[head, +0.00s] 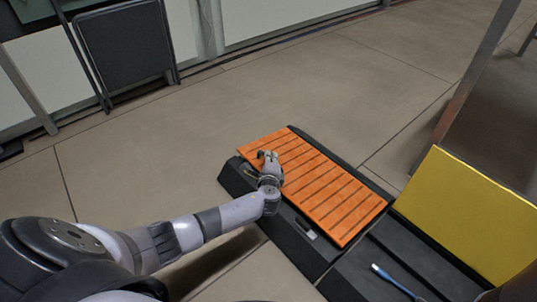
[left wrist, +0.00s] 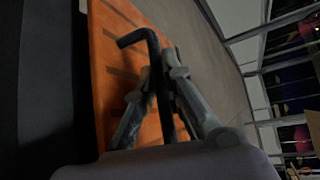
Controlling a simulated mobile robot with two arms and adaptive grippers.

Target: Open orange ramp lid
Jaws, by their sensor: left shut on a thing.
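The orange ramp lid (head: 325,192) is a ribbed panel lying over the black ramp base (head: 297,248) on the floor. It looks closed or nearly so; I cannot tell if its edge is slightly raised. My left gripper (head: 267,158) is at the lid's left part. In the left wrist view the left gripper (left wrist: 160,75) is shut on a black bent bar (left wrist: 153,48), which stands in front of the orange lid (left wrist: 112,50). Whether the bar is joined to the lid is hidden. My right gripper is not in view.
A yellow panel (head: 465,213) stands tilted up beside the ramp at the right. A blue-ended tool (head: 398,282) lies in the open black section before it. A folded dark chair (head: 125,50) leans at the back wall. The floor behind the ramp is clear.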

